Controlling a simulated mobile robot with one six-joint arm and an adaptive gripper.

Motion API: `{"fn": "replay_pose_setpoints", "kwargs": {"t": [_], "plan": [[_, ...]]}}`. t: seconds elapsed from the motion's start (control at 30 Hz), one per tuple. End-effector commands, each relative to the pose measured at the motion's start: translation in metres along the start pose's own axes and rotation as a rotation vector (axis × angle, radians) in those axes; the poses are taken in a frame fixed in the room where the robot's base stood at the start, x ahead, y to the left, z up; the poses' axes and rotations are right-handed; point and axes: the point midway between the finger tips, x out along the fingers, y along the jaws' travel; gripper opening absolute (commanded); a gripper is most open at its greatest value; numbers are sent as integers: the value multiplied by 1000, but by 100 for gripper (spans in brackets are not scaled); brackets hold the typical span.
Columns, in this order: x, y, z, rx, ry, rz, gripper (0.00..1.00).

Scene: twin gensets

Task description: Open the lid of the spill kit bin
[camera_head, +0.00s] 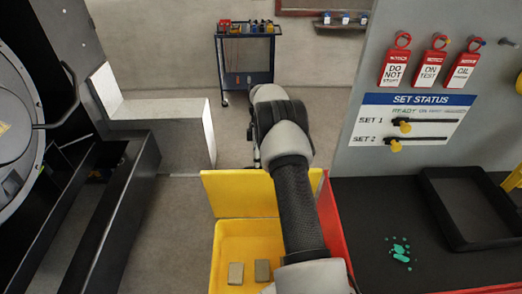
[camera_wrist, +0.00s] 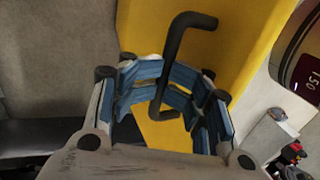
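The yellow spill kit bin (camera_head: 216,262) stands low at the front centre of the head view. Its inside shows, with grey blocks (camera_head: 236,273) in it. Its yellow lid (camera_head: 235,194) stands raised, roughly upright, at the bin's far side. In the wrist view the yellow lid (camera_wrist: 235,45) fills the upper middle, with a bent black handle (camera_wrist: 177,45) on it. My gripper (camera_wrist: 166,92) has its blue-padded fingers closed in on the handle from both sides. In the head view my arm hides part of the bin, and my gripper cannot be made out.
A red box edge (camera_head: 334,225) shows right of the bin. A dark bench with a black tray (camera_head: 480,205) and a status board (camera_head: 415,118) stand at the right. Dark machinery and a grey block (camera_head: 165,130) stand at the left. A trolley (camera_head: 247,60) is at the back.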

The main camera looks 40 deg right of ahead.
Motion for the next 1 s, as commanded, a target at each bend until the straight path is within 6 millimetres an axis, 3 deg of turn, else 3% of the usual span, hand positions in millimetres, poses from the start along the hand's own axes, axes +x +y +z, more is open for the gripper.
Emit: {"fn": "replay_pose_setpoints", "kwargs": {"t": [0.2, 0.37, 0.7, 1.0], "plan": [[-52, 1, 0, 1, 1, 9, 31], [-80, 0, 1, 1, 0, 7, 31], [-102, 0, 1, 1, 0, 6, 31], [-107, -2, 1, 1, 0, 5, 31]]}}
